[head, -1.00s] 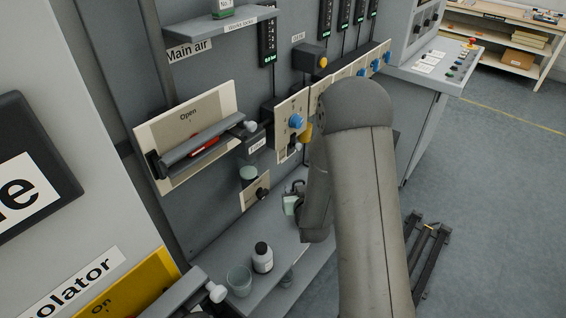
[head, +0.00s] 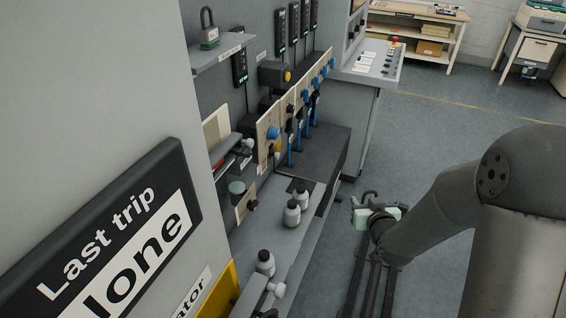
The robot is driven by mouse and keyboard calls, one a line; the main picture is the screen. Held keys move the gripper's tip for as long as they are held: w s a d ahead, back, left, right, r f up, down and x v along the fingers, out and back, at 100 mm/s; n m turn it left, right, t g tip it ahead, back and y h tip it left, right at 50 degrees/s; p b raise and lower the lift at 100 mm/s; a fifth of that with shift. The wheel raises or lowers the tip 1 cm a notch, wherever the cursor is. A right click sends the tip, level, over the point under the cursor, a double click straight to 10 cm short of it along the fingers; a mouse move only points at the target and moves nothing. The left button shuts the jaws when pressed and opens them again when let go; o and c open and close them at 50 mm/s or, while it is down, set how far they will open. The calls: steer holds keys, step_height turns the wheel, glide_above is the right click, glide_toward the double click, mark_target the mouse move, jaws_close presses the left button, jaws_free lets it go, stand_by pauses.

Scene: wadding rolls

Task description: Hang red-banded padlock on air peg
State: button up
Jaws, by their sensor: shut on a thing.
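My gripper (head: 362,207) is at the lower middle right, out over the floor and apart from the panels. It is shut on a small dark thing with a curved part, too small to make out. No red band shows on it. I cannot pick out the air peg for certain. The main air panel (head: 216,130) is seen edge-on at the left, partly hidden by the grey cabinet. A white-tipped handle (head: 246,144) juts from it.
Several bottles stand on the low ledge, one of them nearer (head: 265,262). Panels with blue knobs (head: 273,133) line the wall. A control desk (head: 372,65) is behind. The "Last trip" sign (head: 110,245) fills the left. The floor (head: 450,125) behind my arm is clear.

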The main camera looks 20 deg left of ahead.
steer(key=s+a+r+n+g+y+p, duration=0.2)
steer(key=s+a+r+n+g+y, duration=0.1)
steer(key=s+a+r, duration=0.55)
steer(key=s+a+r+n+g+y+p, duration=0.35)
steer(key=s+a+r, duration=0.2)
steer(key=a, duration=0.65)
steer(key=a+f+b, duration=0.1)
steer(key=a+b, duration=0.4)
steer(key=a, duration=0.4)
steer(key=shift+w+a+t+h+b, duration=0.15)
steer(key=shift+w+t+h+b, duration=0.15)
steer(key=shift+t+h, duration=0.15)
steer(key=shift+f, duration=0.1)
steer(key=o, duration=1.2)
steer(key=shift+c, duration=0.2)
